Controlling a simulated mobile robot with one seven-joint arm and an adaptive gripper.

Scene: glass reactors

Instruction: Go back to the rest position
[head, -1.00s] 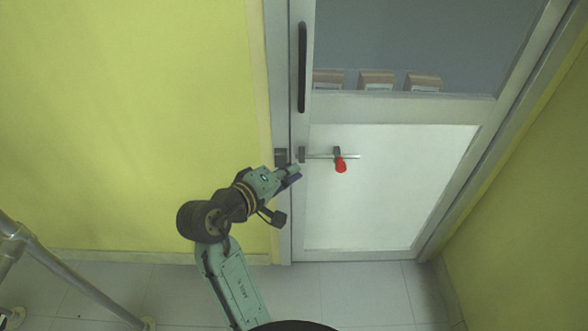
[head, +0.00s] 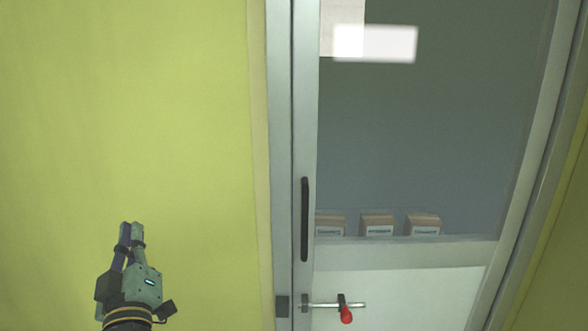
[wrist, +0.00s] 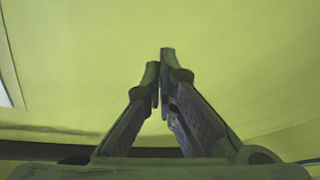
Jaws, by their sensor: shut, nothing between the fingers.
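My gripper (head: 132,226) shows at the lower left of the head view, pointing up in front of the yellow-green wall. It is shut and empty. My gripper is well to the left of the door's bolt and touches nothing that I can see.
A door with a glass upper panel (head: 430,130) stands at the right. It has a black handle (head: 304,220) and a sliding bolt with a red knob (head: 346,315). Several boxes (head: 378,225) sit behind the glass. The wall (head: 130,110) on the left is bare.

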